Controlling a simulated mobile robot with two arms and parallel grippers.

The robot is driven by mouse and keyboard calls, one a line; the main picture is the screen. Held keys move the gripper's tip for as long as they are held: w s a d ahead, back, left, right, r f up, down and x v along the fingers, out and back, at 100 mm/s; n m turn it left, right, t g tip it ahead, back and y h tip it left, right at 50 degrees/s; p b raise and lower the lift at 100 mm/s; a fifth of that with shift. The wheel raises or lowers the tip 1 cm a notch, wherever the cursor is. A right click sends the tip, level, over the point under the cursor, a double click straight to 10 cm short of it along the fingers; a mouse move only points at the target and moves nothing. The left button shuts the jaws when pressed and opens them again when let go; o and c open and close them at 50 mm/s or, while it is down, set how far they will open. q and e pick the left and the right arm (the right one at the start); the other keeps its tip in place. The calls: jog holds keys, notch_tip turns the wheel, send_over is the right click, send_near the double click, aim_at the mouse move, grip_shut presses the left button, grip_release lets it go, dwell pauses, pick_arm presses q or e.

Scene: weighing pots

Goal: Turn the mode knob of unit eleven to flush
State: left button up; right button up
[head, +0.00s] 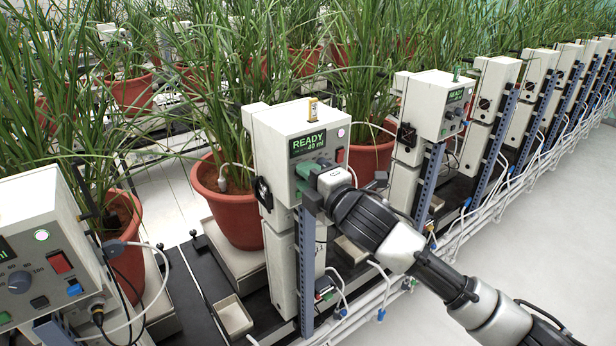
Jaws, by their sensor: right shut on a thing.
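The control unit (275,130) in the middle is a cream box on a post, and its green display (307,143) reads "READY" and "40 ml". My right gripper (313,188) is at the front panel just below the display. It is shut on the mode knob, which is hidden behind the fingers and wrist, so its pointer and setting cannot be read. A marking that looks like "11" is partly visible on the post below my arm. My left gripper is not in view.
Another unit (30,250) stands at the left front with a grey knob (20,282) and a red switch. More units (430,95) line up to the right. Potted plants (232,205) stand behind. White hoses run along the row's front; the grey floor (540,230) at right is clear.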

jog(key=m+p, duration=0.9)
jog(key=m, duration=1)
jog(key=shift+m+p, duration=0.3)
jog(key=shift+m, duration=0.2)
dwell(0.4)
jog(key=o, duration=0.9)
jog(key=shift+b+v, duration=1.35)
jog(key=shift+v, duration=4.05)
